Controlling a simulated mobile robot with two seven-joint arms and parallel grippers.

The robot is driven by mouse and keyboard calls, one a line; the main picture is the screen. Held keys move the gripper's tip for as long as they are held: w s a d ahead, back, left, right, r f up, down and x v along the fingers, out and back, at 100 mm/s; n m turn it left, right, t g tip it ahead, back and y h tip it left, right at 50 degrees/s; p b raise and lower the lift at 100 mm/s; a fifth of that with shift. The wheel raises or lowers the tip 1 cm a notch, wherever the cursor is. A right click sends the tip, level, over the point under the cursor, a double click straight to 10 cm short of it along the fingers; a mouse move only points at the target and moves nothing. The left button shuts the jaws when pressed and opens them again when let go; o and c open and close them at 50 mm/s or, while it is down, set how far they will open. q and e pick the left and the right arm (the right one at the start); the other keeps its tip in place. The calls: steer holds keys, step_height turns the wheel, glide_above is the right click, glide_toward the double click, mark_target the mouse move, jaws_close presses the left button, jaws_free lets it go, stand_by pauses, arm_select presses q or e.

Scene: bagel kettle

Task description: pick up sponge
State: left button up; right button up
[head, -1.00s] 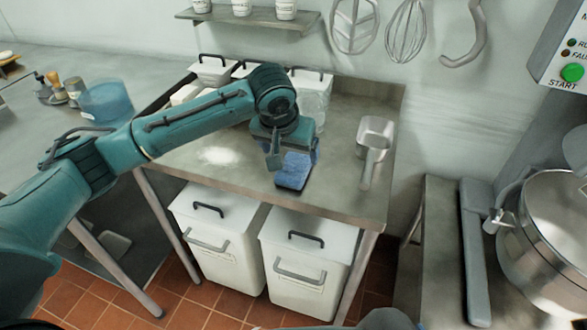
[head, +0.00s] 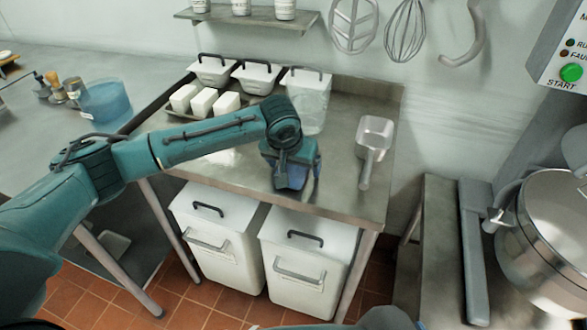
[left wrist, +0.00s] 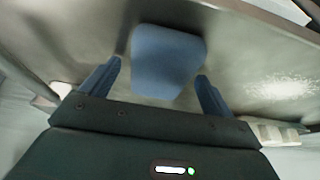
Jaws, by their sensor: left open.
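The sponge (left wrist: 168,58) is a blue block with rounded corners lying on the steel table. In the left wrist view it sits between and slightly beyond the two blue fingertips. My left gripper (left wrist: 159,69) is open, with a gap visible on each side of the sponge. In the head view my left gripper (head: 292,184) points down over the table's front part and hides most or all of the sponge. Whether the fingers reach down beside it cannot be told. My right gripper is not in view.
A metal scoop (head: 373,143) lies right of my left gripper. Behind stand a clear container (head: 308,103), white lidded tubs (head: 257,79) and white blocks (head: 203,103). The table's front edge (head: 330,215) is close.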

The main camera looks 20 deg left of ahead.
arm_select(q)
steer(key=shift+f+p, duration=0.1)
steer(key=shift+p, duration=0.2)
steer(key=shift+f, duration=0.1)
steer(key=c, duration=1.2)
steer(key=shift+o, duration=0.2)
step_height(320, 180, up, 10)
steer(key=shift+r+b, duration=0.25)
steer(key=shift+b, duration=0.15)
